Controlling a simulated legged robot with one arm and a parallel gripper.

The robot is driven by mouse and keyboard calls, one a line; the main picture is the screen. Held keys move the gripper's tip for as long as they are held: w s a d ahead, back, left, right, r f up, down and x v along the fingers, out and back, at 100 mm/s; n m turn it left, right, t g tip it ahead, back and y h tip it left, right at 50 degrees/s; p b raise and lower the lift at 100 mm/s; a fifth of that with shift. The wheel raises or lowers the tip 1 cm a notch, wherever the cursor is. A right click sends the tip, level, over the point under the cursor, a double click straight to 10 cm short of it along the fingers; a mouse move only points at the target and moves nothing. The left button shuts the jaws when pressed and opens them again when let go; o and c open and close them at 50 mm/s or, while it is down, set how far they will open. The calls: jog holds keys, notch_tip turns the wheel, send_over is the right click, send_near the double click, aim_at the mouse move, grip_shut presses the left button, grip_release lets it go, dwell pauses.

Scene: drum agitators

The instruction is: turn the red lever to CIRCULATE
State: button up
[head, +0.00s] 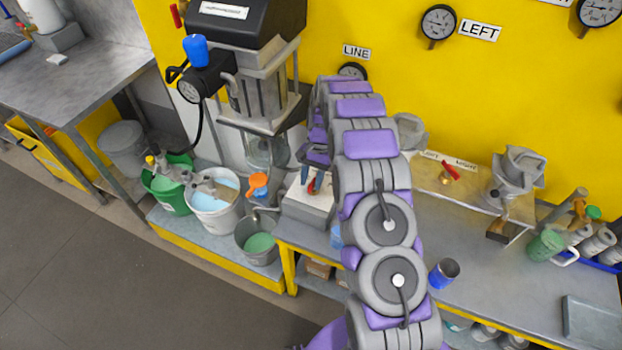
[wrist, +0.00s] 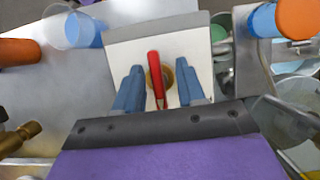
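A red lever (wrist: 154,72) stands in front of a round brass-coloured fitting on a pale plate (wrist: 188,45) in the wrist view. My gripper (wrist: 160,70) is open, with one blue finger on each side of the lever and a gap to each. In the head view the red lever (head: 313,186) shows small between the fingers of my gripper (head: 311,178), on a white box (head: 303,208) at the bench's left end. My arm hides part of the box. No CIRCULATE label is readable in either view.
Another red-handled valve (head: 450,171) sits on a tan panel to the right. An orange-topped valve (head: 258,183) and several buckets stand left of the white box. A blue cup (head: 443,274) stands on the bench (head: 480,270), right of my arm.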

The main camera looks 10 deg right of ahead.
jog(key=shift+w+d+r, duration=0.15)
jog(key=shift+d+r, duration=0.2)
jog(key=p+v, duration=0.3)
jog(key=v, duration=1.3)
jog(key=shift+a+r, duration=0.15)
jog(key=shift+r, duration=0.1)
